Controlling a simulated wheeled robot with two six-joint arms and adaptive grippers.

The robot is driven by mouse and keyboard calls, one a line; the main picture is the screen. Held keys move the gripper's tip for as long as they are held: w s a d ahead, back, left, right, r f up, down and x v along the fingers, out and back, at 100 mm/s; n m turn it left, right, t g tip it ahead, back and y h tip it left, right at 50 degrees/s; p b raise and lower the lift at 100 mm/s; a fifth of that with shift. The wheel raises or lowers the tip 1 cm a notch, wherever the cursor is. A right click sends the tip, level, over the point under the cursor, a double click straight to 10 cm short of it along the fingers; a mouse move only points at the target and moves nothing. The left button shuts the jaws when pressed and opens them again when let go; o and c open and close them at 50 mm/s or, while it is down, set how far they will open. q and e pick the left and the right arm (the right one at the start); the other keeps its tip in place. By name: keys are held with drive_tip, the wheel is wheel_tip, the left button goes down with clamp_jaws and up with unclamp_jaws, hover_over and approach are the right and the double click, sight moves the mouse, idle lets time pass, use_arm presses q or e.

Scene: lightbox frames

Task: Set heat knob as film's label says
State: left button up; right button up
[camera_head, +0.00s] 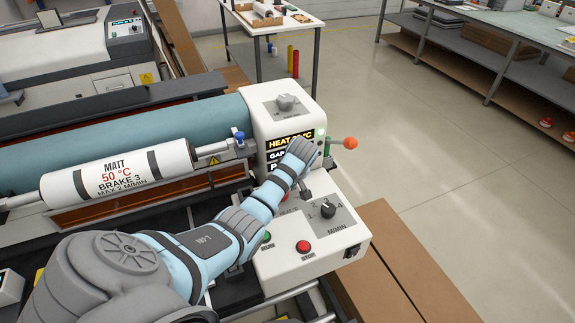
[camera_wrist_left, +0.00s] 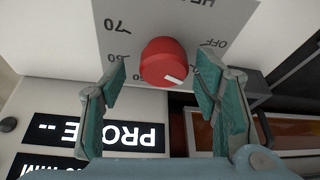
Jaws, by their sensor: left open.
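The film roll (camera_head: 118,173) is white with dark bands and reads MATT, 50 °C, BRAKE 3, MAX 2 M/MIN. The heat knob (camera_wrist_left: 164,60) is round and red with a white mark near its lower right in the left wrist view. Its grey scale plate (camera_wrist_left: 150,17) appears upside down, with 70 at upper left and OFF at right; other numbers are partly hidden. My left gripper (camera_wrist_left: 160,68) is open, with one finger on each side of the knob; contact cannot be told. My right gripper is out of view.
The white control box (camera_head: 320,258) carries a black M/MIN knob (camera_head: 328,210) and a red button (camera_head: 303,246). A lever with an orange ball (camera_head: 351,143) stands behind my wrist. Display panels (camera_head: 277,155) are partly covered. Open floor lies to the right.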

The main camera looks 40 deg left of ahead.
use_arm(q)
drive_tip(key=shift+a+f, duration=0.2)
drive_tip(key=shift+a, duration=0.1)
drive_tip(key=shift+c, duration=0.3)
drive_tip(key=shift+a, duration=0.15)
drive_tip(key=c, duration=0.3)
drive_tip(key=shift+d+r, duration=0.2)
drive_tip(key=shift+d, duration=0.25)
drive_tip(key=c, duration=0.8)
